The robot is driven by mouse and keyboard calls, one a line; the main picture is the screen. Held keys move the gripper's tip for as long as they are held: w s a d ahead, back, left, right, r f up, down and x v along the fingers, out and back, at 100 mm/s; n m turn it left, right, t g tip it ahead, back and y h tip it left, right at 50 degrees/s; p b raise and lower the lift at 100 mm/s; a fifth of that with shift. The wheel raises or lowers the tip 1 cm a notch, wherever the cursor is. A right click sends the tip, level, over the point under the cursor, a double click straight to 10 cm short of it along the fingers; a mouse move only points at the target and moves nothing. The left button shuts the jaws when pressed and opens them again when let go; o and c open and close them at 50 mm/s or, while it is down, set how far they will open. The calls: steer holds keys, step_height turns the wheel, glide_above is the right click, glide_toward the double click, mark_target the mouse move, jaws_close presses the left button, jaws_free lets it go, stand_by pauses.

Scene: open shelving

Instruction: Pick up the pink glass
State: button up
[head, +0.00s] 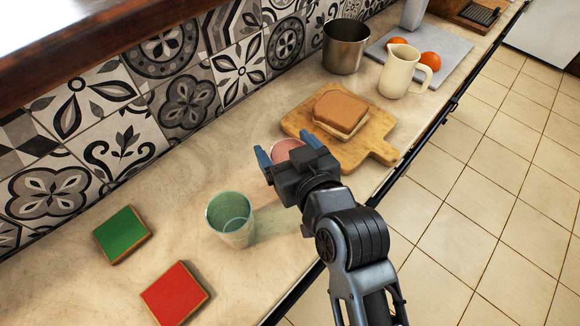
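The pink glass (285,149) stands on the counter near the cutting board, in the middle of the head view. Only part of its rim and upper side shows; my gripper hides the rest. My gripper (288,152) is over the near side of the glass, with its two blue fingertips spread apart, one to each side of the glass in the picture. The fingers look open; I cannot tell whether either one touches the glass.
A green glass (231,219) stands close to the left of my arm. A green square block (122,235) and a red one (174,293) lie at the lower left. A bread-topped cutting board (376,141), a metal pot (345,47) and a cream pitcher (398,72) stand beyond. A tiled wall borders the counter.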

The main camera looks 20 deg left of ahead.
steer(key=c, duration=0.7)
steer(key=shift+c, duration=0.2)
